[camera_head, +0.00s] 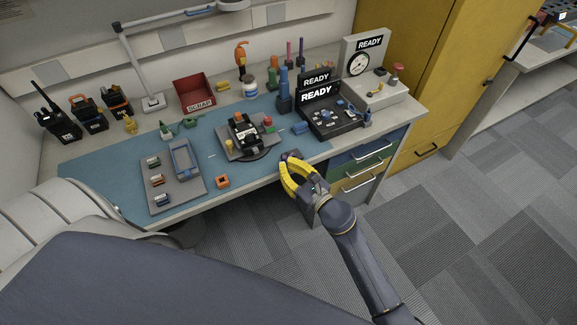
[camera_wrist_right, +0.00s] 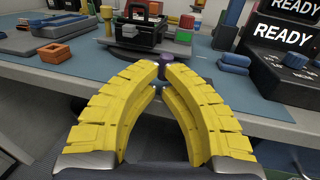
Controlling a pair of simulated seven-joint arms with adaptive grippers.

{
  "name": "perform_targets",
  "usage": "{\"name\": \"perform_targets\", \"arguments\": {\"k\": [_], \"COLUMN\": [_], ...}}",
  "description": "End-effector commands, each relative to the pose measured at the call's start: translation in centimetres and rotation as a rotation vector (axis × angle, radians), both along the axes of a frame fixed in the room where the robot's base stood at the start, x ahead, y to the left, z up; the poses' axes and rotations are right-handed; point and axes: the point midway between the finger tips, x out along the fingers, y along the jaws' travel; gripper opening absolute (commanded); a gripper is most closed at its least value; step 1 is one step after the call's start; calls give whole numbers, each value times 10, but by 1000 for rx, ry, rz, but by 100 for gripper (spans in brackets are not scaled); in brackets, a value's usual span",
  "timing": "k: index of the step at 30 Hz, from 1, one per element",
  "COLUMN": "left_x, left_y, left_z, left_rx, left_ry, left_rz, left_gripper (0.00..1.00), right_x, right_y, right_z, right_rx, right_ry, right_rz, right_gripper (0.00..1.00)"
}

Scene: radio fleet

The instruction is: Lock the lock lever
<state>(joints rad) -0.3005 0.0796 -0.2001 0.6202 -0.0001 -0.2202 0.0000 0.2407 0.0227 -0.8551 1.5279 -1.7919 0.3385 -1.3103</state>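A black device (camera_head: 243,132) sits in a grey fixture (camera_head: 232,152) at the middle of the blue mat. A dark round base shows at the fixture's front edge, and a red knob (camera_head: 268,121) stands at its right. I cannot tell which part is the lock lever. My right gripper (camera_head: 286,157) is in front of the fixture, at the table's front edge. In the right wrist view its yellow fingers (camera_wrist_right: 164,69) curve together, tips close, with a small dark purple part between or just behind them. Whether they touch it is unclear. My left gripper is not in view.
A grey tray (camera_head: 185,201) with small parts and an orange block (camera_head: 222,182) lie left of the fixture. A red scrap bin (camera_head: 194,87) and several radios stand behind. Drawers (camera_head: 362,160) are below the table.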

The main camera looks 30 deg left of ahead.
Motion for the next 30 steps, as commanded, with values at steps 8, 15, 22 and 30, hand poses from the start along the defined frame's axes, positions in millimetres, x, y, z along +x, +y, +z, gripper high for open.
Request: {"name": "perform_targets", "arguments": {"k": [8,15,22,30], "left_x": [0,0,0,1], "left_y": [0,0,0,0], "left_z": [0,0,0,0], "left_rx": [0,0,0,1], "left_ry": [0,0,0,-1], "left_rz": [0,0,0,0], "left_gripper": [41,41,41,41], "right_x": [0,0,-6,-27], "right_y": [1,1,-8,-46], "right_z": [0,0,-1,-1], "right_rx": [0,0,-2,-3], "right_ry": [0,0,0,0], "right_rz": [2,2,5,15], "right_gripper": [0,0,0,0]}}
